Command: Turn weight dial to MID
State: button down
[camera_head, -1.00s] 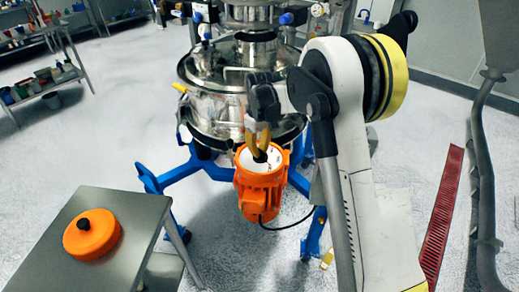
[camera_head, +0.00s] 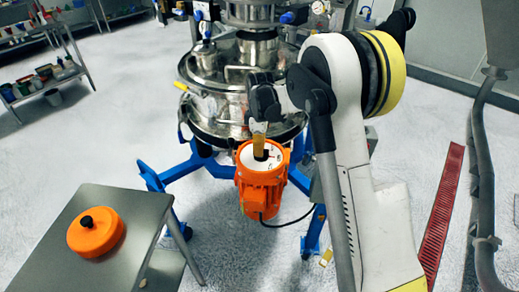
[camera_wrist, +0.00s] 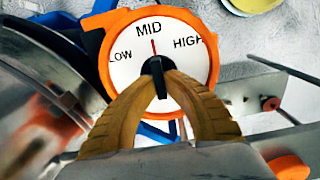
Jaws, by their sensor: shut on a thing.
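The weight dial (camera_wrist: 125,65) is a white face in an orange housing, marked LOW, MID and HIGH. A black knob (camera_wrist: 160,84) stands at its centre. My gripper (camera_wrist: 157,66) has its two tan fingers shut on the knob, one on each side. A short red line below the word MID lies between the knob and that word. In the head view the dial sits on top of the orange motor (camera_head: 262,190), and my gripper (camera_head: 259,157) reaches down onto it. The fingers overlap there and hide part of the face.
The steel sifter (camera_head: 215,90) stands on blue legs behind the motor. A metal table (camera_head: 125,205) at lower left bears an orange round piece with a black knob (camera_head: 96,233). A black cable runs right from the motor. Open floor lies around.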

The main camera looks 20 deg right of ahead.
dwell(0.5)
jog(key=c, duration=1.5)
grip_release()
jog(key=shift+o, duration=0.2)
jog(key=shift+r, duration=0.1)
notch_tip(320, 180, up, 12)
